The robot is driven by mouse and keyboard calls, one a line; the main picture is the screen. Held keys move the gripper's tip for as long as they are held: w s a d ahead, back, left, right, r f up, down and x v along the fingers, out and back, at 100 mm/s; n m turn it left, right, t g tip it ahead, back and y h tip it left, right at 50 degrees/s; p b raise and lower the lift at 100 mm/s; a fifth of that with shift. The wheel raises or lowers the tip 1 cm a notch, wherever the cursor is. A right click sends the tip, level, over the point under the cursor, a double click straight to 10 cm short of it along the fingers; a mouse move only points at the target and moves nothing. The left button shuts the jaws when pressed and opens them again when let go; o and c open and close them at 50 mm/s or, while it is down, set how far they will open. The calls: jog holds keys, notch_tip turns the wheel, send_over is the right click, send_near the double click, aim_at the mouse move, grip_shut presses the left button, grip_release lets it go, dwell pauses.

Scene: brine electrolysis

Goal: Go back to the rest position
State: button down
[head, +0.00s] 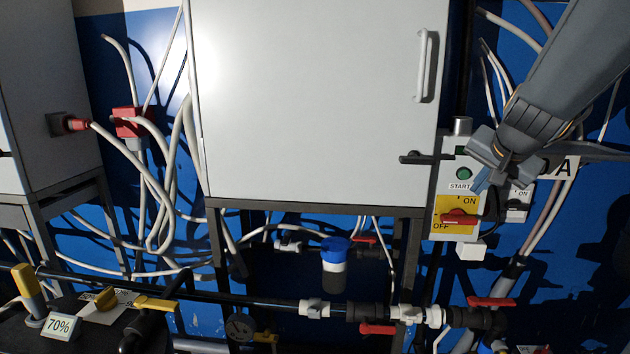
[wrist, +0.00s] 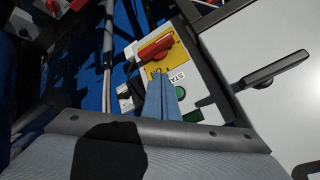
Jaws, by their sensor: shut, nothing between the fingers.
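My gripper (head: 481,184) is in front of the control box at the right of the head view, with its fingers together and nothing between them. The control box has a green START button (head: 463,174) and a red rotary switch (head: 459,217) on a yellow ON/OFF plate. In the wrist view my gripper's blue fingers (wrist: 160,78) overlap the box face, between the red switch (wrist: 155,46) and the green button (wrist: 180,93). I cannot tell whether the fingertips touch the box.
A closed grey cabinet (head: 310,100) with a dark handle (head: 418,158) stands left of the box. Below run pipes with red-handled valves (head: 490,301) and a blue-capped filter (head: 335,265). A red plug (head: 130,122) and loose white cables hang at the left.

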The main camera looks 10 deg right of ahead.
jog(key=s+a+f+n+g+y, duration=0.1)
jog(key=s+a+f+n+g, duration=0.15)
jog(key=a+f, duration=0.45)
jog(key=s+a+f+n+g+y, duration=0.1)
jog(key=s+a+f+n+y, duration=0.15)
jog(key=a+f, duration=0.45)
jog(key=s+a+f+n+g, duration=0.3)
jog(key=s+a+f+n, duration=0.3)
jog(key=s+a, duration=0.5)
notch_tip(320, 180, down, 2)
jog(key=shift+a+f, duration=0.15)
jog(key=shift+a, duration=0.25)
jog(key=shift+h, duration=0.25)
